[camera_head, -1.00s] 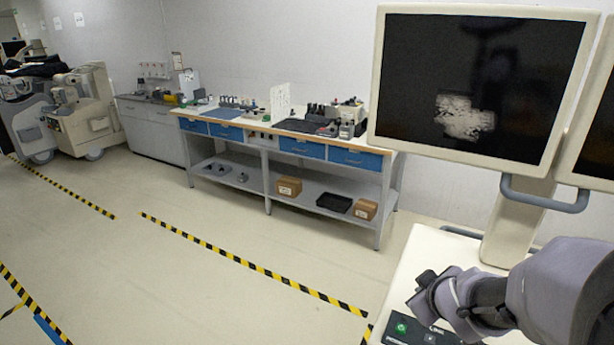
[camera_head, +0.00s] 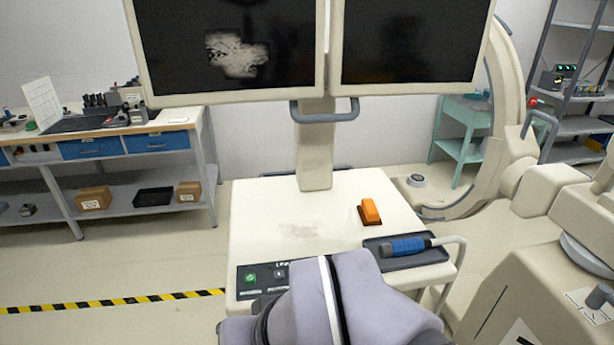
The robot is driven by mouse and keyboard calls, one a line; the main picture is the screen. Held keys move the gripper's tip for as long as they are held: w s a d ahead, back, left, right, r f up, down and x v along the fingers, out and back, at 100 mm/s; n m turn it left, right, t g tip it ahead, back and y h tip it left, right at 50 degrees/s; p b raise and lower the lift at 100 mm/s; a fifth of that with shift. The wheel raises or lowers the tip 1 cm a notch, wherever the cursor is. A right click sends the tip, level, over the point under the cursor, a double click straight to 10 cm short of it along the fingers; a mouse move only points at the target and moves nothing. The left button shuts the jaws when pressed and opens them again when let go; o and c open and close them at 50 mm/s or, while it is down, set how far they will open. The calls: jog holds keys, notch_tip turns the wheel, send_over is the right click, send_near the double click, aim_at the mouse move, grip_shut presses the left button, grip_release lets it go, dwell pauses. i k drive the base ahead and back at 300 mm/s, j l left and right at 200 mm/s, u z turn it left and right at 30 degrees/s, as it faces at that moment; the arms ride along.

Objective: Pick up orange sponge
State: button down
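An orange sponge (camera_head: 370,211) lies on the pale top of a cart (camera_head: 270,205), right of the cart's middle. It looks like a small block with a darker base or shadow at its left. My arm covers the bottom middle of the view, in front of the cart's near edge. The end of my arm is hidden or out of view, so my gripper's fingers do not show. Nothing covers the sponge.
Twin dark monitors (camera_head: 410,45) stand on a post at the cart's back. A control panel (camera_head: 262,277) sits at the front left. A workbench (camera_head: 110,128) stands at the left.

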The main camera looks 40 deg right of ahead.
aim_at(367, 212)
jog(key=z, duration=1.45)
